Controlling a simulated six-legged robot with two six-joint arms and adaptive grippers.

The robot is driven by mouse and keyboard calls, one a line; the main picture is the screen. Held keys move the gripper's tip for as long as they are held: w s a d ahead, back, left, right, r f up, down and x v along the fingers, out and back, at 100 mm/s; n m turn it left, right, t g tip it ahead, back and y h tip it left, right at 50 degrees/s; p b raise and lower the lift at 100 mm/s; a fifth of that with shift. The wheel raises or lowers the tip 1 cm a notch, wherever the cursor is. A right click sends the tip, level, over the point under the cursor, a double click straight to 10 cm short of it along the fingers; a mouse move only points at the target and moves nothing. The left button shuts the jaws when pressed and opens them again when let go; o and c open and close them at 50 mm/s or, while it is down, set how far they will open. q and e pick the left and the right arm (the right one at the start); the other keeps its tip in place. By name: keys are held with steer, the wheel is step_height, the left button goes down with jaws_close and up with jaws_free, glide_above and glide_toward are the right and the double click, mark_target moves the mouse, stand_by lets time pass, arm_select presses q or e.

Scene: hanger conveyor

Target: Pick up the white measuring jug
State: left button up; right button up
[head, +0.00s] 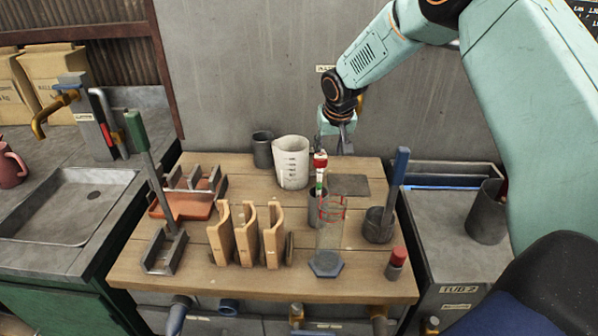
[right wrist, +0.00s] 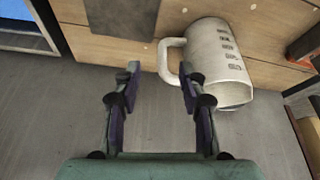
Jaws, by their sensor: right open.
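The white measuring jug (head: 291,162) stands upright near the back edge of the wooden table, with dark markings on its side. In the right wrist view the jug (right wrist: 220,65) shows at the upper right, its handle (right wrist: 172,62) pointing left, close to the right finger. My right gripper (head: 345,140) is above the back of the table, to the right of the jug. In the right wrist view my right gripper (right wrist: 155,88) is open, with nothing between its fingers. My left gripper is not in view.
A dark grey cup (head: 262,149) stands just left of the jug. A red-topped item (head: 320,160) and a clear cylinder (head: 329,228) stand to its right and front. Wooden holders (head: 246,235) stand in front. The wall (head: 240,70) is close behind.

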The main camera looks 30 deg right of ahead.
mark_target(302, 164)
steer(key=x, duration=0.3)
steer(key=w+x, duration=0.1)
steer(key=x, duration=0.2)
steer(key=shift+w+f, duration=0.1)
steer(key=shift+f, duration=0.3)
steer(key=shift+r, duration=0.1)
steer(key=shift+w, duration=0.1)
steer(key=shift+c, duration=1.2)
steer(key=c, duration=0.6)
jaws_close()
